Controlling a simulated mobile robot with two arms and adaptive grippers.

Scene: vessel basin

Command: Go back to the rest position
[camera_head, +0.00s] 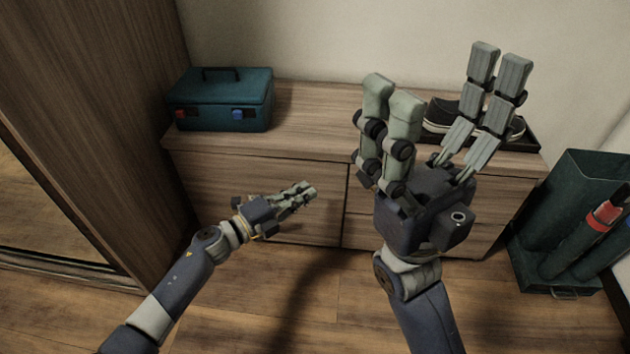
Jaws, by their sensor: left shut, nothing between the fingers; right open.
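My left gripper (308,190) is shut and empty, low in front of the wooden cabinet's drawer fronts. My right gripper (442,78) is raised close to the camera, with its fingers spread open and pointing up. Nothing is between its fingers. It hides part of the cabinet and of the dark shoes behind it. Both arms come in from the bottom of the view.
A wooden cabinet (314,121) stands against the wall. A teal toolbox (224,100) and dark shoes (440,114) are on its top. A tall wardrobe (90,90) is at the left. A dark green bin (590,165) with cylinders stands at the right.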

